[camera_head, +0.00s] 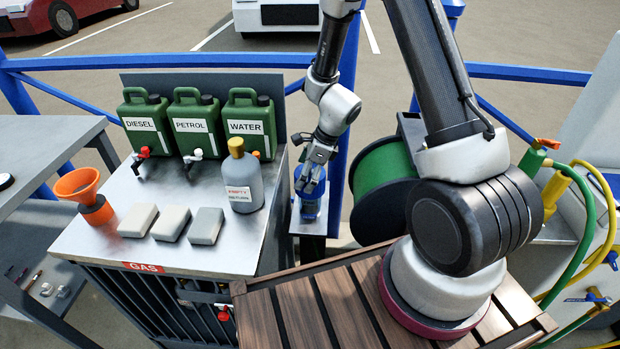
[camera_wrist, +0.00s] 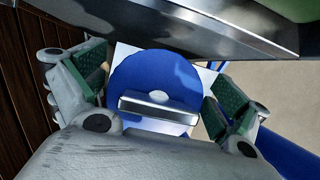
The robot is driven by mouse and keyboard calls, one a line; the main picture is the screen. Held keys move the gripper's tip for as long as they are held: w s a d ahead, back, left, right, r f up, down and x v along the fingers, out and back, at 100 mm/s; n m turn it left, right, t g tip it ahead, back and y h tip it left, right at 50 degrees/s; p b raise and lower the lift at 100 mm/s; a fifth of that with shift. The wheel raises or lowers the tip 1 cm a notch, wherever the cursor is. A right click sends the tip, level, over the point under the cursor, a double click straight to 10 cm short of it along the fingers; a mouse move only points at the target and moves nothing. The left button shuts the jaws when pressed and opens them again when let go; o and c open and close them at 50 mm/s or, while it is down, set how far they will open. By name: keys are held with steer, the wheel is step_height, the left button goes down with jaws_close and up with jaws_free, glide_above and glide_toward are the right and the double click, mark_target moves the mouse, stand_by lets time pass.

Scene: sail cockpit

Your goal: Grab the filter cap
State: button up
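The filter cap (camera_wrist: 155,72) is a round blue disc with a pale metal bar (camera_wrist: 158,108) across it, seen from above in the wrist view. In the head view the blue filter (camera_head: 310,207) stands on a small pale shelf, with its top partly hidden by my gripper (camera_head: 314,165). My gripper (camera_wrist: 155,92) is open, pointing down over the cap. Its green-padded fingers are on the left and right sides of the blue disc. I cannot tell whether either finger touches it.
The metal cart (camera_head: 110,245) beside the shelf carries green fuel cans (camera_head: 190,120), a grey bottle (camera_head: 242,180), grey blocks (camera_head: 172,224) and an orange funnel (camera_head: 78,184). Its metal edge (camera_wrist: 200,30) runs close to my gripper. A blue railing (camera_head: 345,125) stands behind the shelf.

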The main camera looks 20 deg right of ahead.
steer(key=c, duration=0.8)
steer(key=shift+c, duration=0.2)
